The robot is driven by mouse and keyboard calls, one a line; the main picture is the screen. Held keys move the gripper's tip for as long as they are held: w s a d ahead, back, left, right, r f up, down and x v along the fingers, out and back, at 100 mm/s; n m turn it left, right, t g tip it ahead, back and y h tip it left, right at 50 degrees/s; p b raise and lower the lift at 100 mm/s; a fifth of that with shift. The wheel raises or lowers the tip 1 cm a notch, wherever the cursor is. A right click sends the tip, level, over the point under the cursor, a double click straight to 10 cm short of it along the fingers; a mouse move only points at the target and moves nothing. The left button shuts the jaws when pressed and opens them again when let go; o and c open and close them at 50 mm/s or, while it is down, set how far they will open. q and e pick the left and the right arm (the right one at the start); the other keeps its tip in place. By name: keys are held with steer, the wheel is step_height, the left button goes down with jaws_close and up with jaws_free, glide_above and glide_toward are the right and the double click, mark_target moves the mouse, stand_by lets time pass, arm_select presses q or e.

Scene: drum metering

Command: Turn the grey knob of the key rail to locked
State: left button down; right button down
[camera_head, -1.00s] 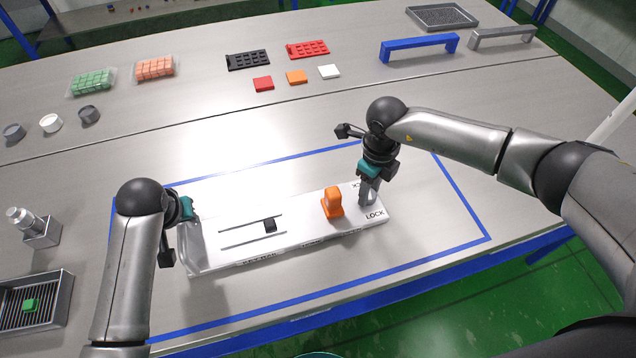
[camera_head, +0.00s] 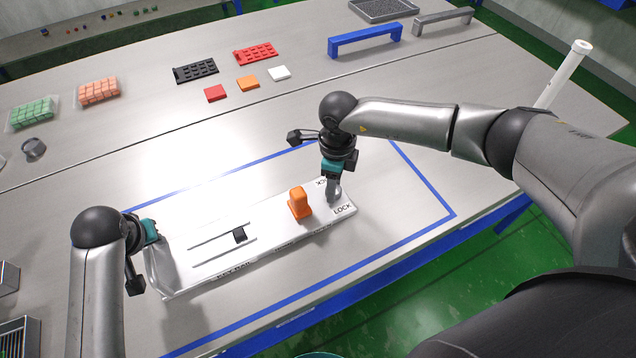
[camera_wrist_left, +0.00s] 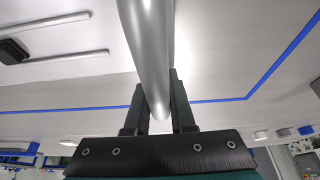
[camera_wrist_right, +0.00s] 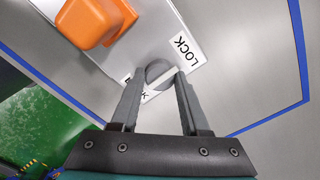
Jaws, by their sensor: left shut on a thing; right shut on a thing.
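The key rail (camera_head: 205,273) is a long white board with two thin guide strips, a black slider (camera_head: 239,235) between them and an upright orange handle (camera_head: 299,203). Its grey knob (camera_wrist_right: 159,71) is at the right end, by the word LOCK and a second, partly hidden label. A pale bar crosses the knob slantwise. My right gripper (camera_head: 333,195) points down and is shut on the knob; its fingers (camera_wrist_right: 158,80) are either side of it. My left gripper (camera_head: 160,243) is shut on a smooth silver bar (camera_wrist_left: 148,45) at the rail's left end.
A blue tape outline (camera_head: 425,180) surrounds the rail. Behind are black (camera_head: 195,71) and red (camera_head: 255,54) trays, small coloured tiles, a blue handle (camera_head: 365,39) and a grey one (camera_head: 444,20). The table around the rail is clear.

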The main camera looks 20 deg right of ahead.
steer(key=shift+c, duration=1.9)
jaws_free()
steer(key=shift+r, duration=0.1)
step_height(320, 180, up, 12)
arm_select(q)
steer(key=c, duration=0.7)
jaws_free()
steer(key=shift+r, duration=0.15)
